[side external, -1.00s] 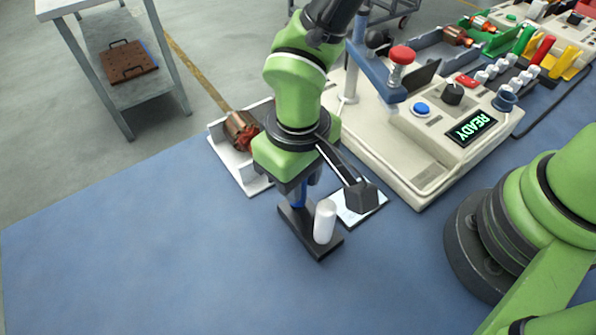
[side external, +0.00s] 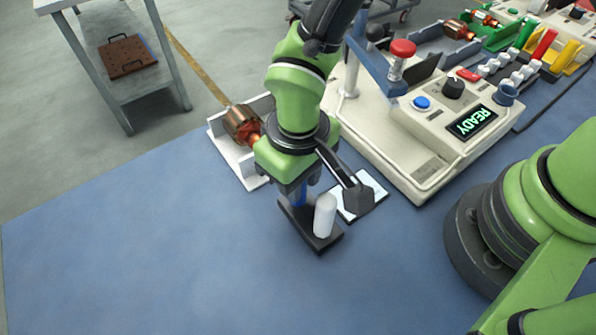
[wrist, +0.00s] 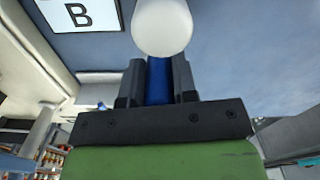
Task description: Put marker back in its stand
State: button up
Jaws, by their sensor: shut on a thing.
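The blue body also shows between the two dark fingers in the wrist view (wrist: 158,80). The cylinder fills the top middle of the wrist view (wrist: 162,25).
A card marked B (wrist: 78,14) lies right of the stand, partly behind my wrist camera. A copper armature (side external: 241,126) rests in a white tray (side external: 228,157) behind left. A cream machine showing READY (side external: 471,122) stands at right. The blue mat (side external: 150,240) is clear at left.

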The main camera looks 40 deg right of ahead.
jog(key=o, duration=1)
notch_tip(320, 180, up, 9)
jog(key=shift+f, duration=0.1)
jog(key=shift+r, duration=0.55)
